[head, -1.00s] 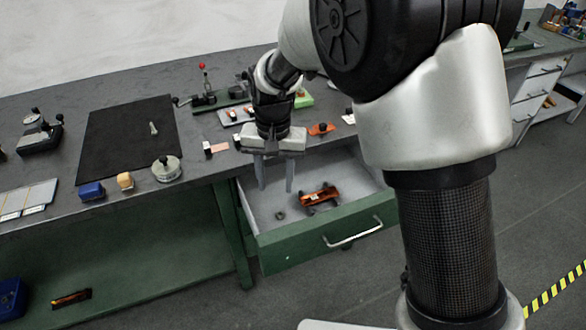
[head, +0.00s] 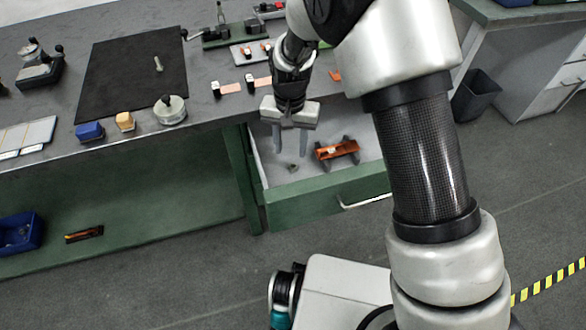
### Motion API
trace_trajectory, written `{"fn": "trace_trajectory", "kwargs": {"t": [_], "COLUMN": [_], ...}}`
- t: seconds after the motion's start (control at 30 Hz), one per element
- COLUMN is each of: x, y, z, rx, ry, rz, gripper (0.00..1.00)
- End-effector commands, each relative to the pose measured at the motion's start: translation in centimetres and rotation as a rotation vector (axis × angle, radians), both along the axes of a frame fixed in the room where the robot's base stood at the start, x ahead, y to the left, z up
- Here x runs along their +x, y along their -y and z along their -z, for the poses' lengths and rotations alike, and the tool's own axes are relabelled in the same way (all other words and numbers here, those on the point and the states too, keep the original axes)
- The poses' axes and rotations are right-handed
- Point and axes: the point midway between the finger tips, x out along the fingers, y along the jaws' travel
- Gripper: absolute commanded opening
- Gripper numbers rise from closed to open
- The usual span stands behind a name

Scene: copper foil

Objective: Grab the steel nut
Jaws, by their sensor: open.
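The steel nut (head: 292,168) is a small grey-green piece lying on the pale floor of the open drawer (head: 318,203), left of an orange-and-black object (head: 337,150). My gripper (head: 290,151) points down over the drawer, with its two fingers spread and nothing between them. The fingertips appear just above the nut in the picture; the exact height between them is hard to tell. The nut is in plain sight, but its fine shape is too small to make out.
The green drawer front with its handle stands toward me. A blue bin (head: 22,235) sits on the lower shelf.

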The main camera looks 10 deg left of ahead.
Motion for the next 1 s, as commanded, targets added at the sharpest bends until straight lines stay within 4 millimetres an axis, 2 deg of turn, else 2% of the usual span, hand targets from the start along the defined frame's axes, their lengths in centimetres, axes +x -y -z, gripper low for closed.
{"fn": "trace_trajectory", "kwargs": {"t": [0.03, 0.27, 0.6, 0.83, 0.87, 1.0], "x": [0.0, 0.0, -0.3, -0.2, -0.2, -0.3], "y": [0.0, 0.1, 0.7, 0.7, 0.7, 0.7], "z": [0.7, 1.8, 6.3, 6.4, 6.4, 6.4], "rx": [-0.001, 0.0, -0.001, 0.001, 0.0, 0.0], "ry": [-0.001, 0.0, -0.001, 0.001, 0.001, 0.0], "rz": [0.0, 0.0, 0.0, 0.0, 0.0, 0.0], "gripper": [0.41, 0.41, 0.41, 0.41, 0.37, 0.14]}}
